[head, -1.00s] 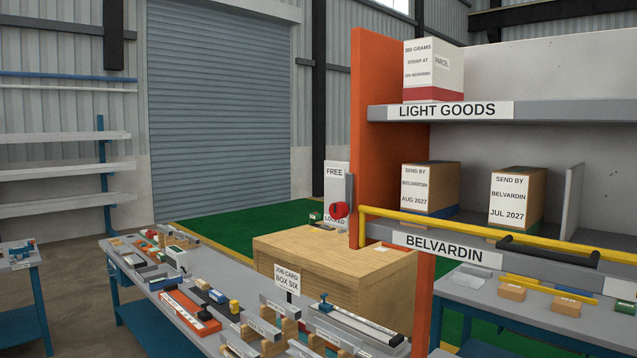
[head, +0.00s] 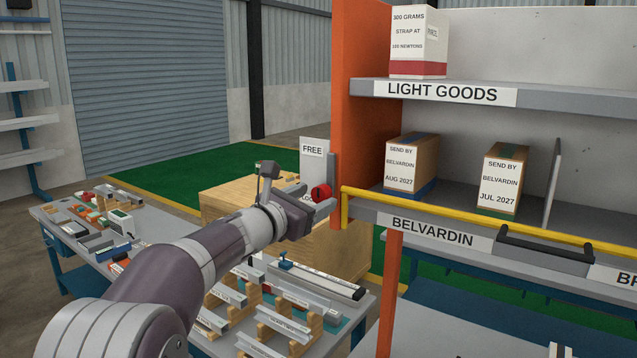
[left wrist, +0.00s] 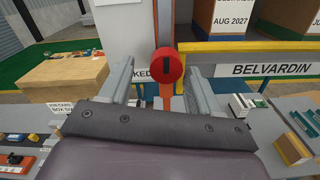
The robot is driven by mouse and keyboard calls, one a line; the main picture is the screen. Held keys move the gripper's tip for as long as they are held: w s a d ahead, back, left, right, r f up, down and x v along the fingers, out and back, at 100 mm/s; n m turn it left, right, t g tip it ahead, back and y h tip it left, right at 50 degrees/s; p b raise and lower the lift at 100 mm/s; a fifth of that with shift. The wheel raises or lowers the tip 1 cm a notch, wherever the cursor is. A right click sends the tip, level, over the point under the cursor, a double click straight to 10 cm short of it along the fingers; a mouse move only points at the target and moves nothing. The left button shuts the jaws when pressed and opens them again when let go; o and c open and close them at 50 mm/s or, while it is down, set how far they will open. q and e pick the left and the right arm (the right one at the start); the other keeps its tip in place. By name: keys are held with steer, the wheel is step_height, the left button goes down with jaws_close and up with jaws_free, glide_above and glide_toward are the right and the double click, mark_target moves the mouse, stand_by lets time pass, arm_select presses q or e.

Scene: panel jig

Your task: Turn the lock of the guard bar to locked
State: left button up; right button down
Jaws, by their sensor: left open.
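The lock is a red round knob (head: 321,192) at the left end of the yellow guard bar (head: 480,224), beside a white plate (head: 313,150) reading FREE at the top. The plate's lower lettering is partly covered. My right gripper is out of view.
An orange post (head: 352,100) stands right behind the knob. A wooden crate (head: 228,195) and a cluttered bench (head: 75,222) lie to the left and below.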

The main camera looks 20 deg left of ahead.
mark_target(326, 178)
arm_select(q)
steer(key=shift+w+r, duration=0.1)
steer(key=shift+w, duration=0.65)
steer(key=shift+w+d+p, duration=0.3)
steer(key=shift+d+p, duration=0.05)
steer(key=shift+p, duration=0.05)
steer(key=shift+d, duration=0.65)
steer(key=shift+w+a, duration=0.1)
steer(key=shift+a, duration=0.25)
steer(key=c, duration=0.9)
steer(key=shift+d, duration=0.15)
jaws_close()
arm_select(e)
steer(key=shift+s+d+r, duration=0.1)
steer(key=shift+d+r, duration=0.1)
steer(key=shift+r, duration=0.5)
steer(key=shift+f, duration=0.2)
